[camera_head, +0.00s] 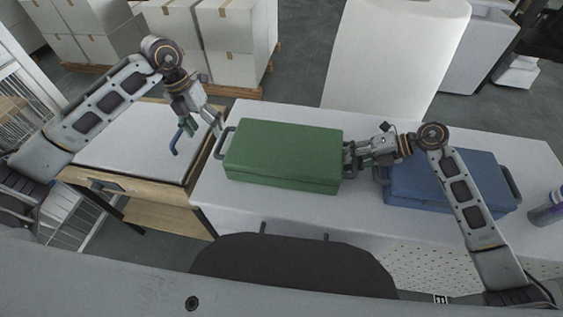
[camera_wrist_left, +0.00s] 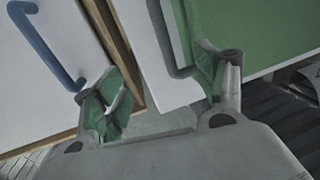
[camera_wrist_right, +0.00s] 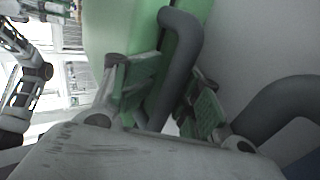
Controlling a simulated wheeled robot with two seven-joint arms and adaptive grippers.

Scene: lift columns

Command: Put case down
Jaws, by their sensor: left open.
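A green case (camera_head: 285,152) lies flat on the white table (camera_head: 300,207), with a grey handle at each end. My left gripper (camera_head: 205,128) is open and empty just off the case's left handle (camera_head: 222,143). In the left wrist view my left gripper (camera_wrist_left: 160,90) has its fingers wide apart, with that handle (camera_wrist_left: 163,45) beyond the right finger. My right gripper (camera_head: 355,158) is at the case's right handle. In the right wrist view this handle (camera_wrist_right: 178,65) passes between the fingers of my right gripper (camera_wrist_right: 172,98); whether both pads press on it is unclear.
A blue case (camera_head: 440,180) lies on the table at the right, close to my right arm. A bottle (camera_head: 547,210) stands at the far right. A lower wooden stand with a white top (camera_head: 125,150) and a blue handle (camera_head: 175,140) is left. Cartons (camera_head: 235,35) stand behind.

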